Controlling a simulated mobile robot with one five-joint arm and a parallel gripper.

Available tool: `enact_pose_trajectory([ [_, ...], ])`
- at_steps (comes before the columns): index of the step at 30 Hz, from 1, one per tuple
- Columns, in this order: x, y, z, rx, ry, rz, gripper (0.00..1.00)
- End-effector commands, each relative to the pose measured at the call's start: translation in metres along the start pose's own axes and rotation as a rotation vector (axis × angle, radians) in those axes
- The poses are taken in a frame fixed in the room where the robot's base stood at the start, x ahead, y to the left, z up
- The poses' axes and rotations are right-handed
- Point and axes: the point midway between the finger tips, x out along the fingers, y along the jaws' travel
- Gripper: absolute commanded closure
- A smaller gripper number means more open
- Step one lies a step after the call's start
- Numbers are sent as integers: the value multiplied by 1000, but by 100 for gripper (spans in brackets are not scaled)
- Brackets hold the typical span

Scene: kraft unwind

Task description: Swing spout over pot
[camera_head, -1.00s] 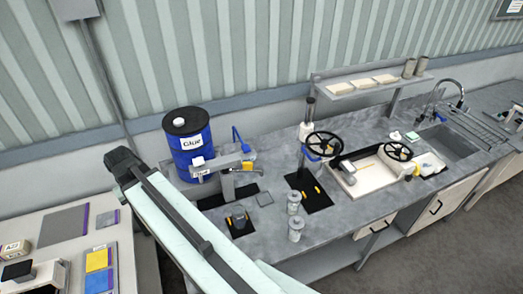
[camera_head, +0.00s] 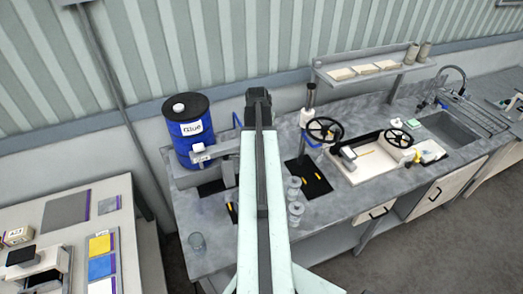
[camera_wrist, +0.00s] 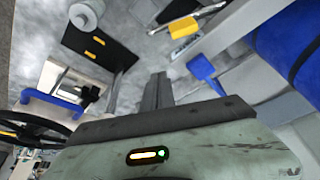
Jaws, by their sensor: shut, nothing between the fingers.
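The blue glue drum (camera_head: 190,135) stands at the left end of the counter, and part of it shows at the right of the wrist view (camera_wrist: 292,45). The grey spout (camera_head: 212,157) reaches right from the drum's front; its far end is hidden behind my arm. A blue lever (camera_wrist: 205,75) and a yellow block (camera_wrist: 183,28) show in the wrist view. A small dark pot (camera_head: 231,212) is mostly hidden by my arm. My gripper (camera_head: 258,95) is above the counter, right of the drum. Its dark fingers (camera_wrist: 157,92) are together and empty, apart from the lever.
A post with a black handwheel (camera_head: 325,129) stands right of my arm, beside a black mat (camera_head: 314,182). A side table (camera_head: 60,240) holds colored cards.

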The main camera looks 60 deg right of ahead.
Motion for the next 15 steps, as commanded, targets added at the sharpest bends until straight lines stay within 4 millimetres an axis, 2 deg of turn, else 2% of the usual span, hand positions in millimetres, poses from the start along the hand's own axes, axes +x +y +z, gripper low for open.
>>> enact_pose_trajectory([
  [5,4,0,0,-1,0,0,100],
  [8,14,0,1,-1,-1,0,100],
  [15,59,0,3,-1,-1,0,100],
])
